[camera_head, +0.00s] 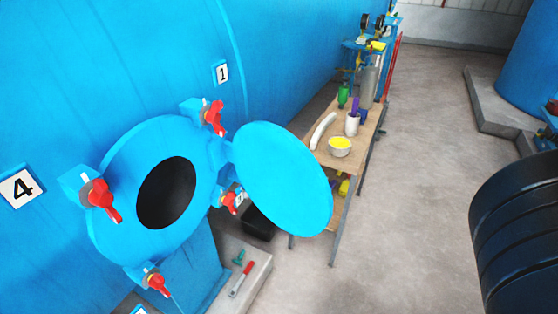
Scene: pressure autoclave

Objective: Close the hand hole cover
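The hand hole cover (283,178) is a round blue disc. It stands swung open to the right of the hand hole (166,193), a dark opening in a round blue flange (118,190) on the large tank. The cover is joined to the flange at its left side, near a hinge arm (222,152). Several red-handled clamps sit around the flange: upper right (213,116), left (101,199), bottom (155,281) and right (230,201), the last partly behind the cover. My gripper is not in view.
A wooden table (370,130) with a bowl (340,146), bottles and tools stands behind the cover. A black ribbed object (518,232) is at the right edge. A red-handled tool (241,279) lies on a low plinth. The floor (400,240) between is clear.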

